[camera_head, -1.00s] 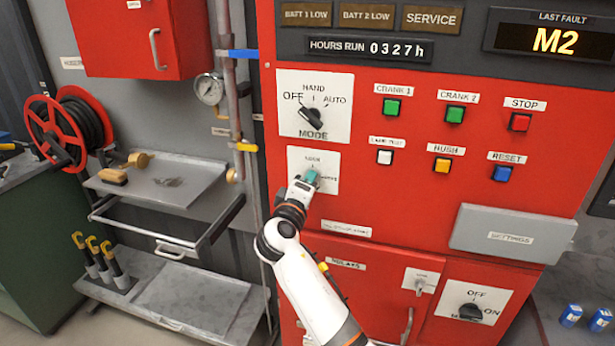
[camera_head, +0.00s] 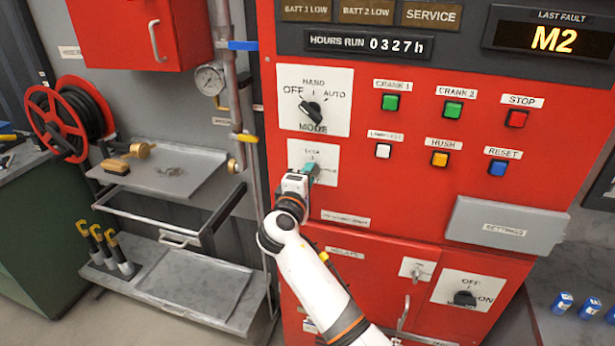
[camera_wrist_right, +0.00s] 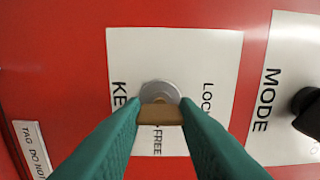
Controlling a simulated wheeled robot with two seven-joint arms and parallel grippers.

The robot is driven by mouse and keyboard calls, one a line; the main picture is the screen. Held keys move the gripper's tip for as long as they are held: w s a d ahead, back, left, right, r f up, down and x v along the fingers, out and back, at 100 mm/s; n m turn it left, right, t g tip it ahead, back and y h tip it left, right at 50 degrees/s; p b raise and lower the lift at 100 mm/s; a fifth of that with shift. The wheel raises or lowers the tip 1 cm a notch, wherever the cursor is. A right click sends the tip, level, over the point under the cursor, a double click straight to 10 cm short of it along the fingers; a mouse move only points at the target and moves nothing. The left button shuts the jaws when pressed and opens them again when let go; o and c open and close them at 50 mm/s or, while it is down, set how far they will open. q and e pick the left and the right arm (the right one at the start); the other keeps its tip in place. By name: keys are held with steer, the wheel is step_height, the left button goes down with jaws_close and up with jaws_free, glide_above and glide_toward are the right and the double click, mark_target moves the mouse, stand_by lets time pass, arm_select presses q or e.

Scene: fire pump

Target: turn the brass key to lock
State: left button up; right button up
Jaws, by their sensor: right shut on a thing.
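The brass key (camera_wrist_right: 160,115) sits in a round silver lock (camera_wrist_right: 160,92) on a white plate marked "LOCK" and "FREE" (camera_wrist_right: 197,65). In the right wrist view the key's flat bow lies between my two green fingertips, which are shut on it. In the head view my right gripper (camera_head: 307,171) is at the same white plate (camera_head: 325,155), below the MODE switch, and hides the key and lock. My left gripper is not in view.
The MODE switch (camera_head: 312,112) is just above the key plate. Several push buttons, such as the white one (camera_head: 383,151), are to the right. A grey settings cover (camera_head: 505,226) juts out lower right. A shelf (camera_head: 165,172) and pipe (camera_head: 230,75) are left.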

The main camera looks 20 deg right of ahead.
steer(key=shift+r, duration=0.15)
steer(key=o, duration=1)
steer(key=shift+w, duration=0.1)
steer(key=p+v, duration=0.2)
steer(key=v, duration=1)
